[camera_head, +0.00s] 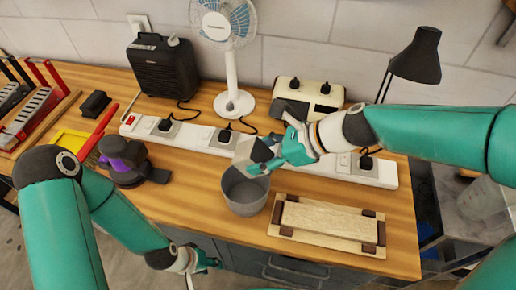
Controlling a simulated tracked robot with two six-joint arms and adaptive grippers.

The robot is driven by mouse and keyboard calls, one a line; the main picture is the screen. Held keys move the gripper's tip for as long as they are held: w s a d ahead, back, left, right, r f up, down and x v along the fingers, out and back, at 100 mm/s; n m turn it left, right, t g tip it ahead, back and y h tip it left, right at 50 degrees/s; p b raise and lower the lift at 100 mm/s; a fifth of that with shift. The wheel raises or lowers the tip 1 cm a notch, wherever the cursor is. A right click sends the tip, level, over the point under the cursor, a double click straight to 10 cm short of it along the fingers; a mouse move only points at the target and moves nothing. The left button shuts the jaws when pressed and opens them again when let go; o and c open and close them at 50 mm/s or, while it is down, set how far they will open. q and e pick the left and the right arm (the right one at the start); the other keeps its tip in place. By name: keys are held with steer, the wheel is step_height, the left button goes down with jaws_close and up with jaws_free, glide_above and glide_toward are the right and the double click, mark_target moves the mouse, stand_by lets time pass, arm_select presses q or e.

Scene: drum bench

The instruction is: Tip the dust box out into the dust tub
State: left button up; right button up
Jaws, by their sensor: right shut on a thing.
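The dust box (251,152), a small grey box, is held tilted over the dust tub. The dust tub (247,194), a round grey open bucket, stands on the bench near its front edge. My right gripper (271,158) is shut on the dust box from its right side, above the tub's rim. Whether dust is falling or lies in the tub is too small to tell. My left gripper (212,263) hangs low in front of the bench, away from the tub; its fingers are too small to read.
A sander with a purple part (119,155) stands at left. Power strips (190,133) with plugs run behind the tub. A wooden board on a frame (328,221) lies right of the tub. A fan (232,70), black heater (162,68) and lamp (416,58) stand at the back.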

steer(key=shift+d+f+y+b, duration=0.25)
steer(key=shift+f+y+b, duration=0.5)
steer(key=shift+b, duration=2.6)
arm_select(q)
step_height(320, 180, down, 10)
steer(key=b, duration=0.2)
steer(key=shift+r, duration=0.25)
arm_select(e)
steer(key=shift+s+t+y, duration=0.15)
steer(key=shift+t+y, duration=0.1)
steer(key=shift+t, duration=0.05)
arm_select(q)
steer(key=shift+r, duration=0.1)
arm_select(e)
steer(key=shift+r+p, duration=0.2)
steer(key=shift+p, duration=0.45)
steer(key=p, duration=0.3)
steer(key=r+h+p, duration=0.1)
steer(key=p, duration=0.2)
steer(key=shift+a+r+h, duration=0.15)
steer(key=shift+a+h, duration=0.1)
steer(key=shift+h, duration=0.05)
arm_select(q)
step_height(320, 180, up, 8)
steer(key=p, duration=0.1)
steer(key=shift+r, duration=0.2)
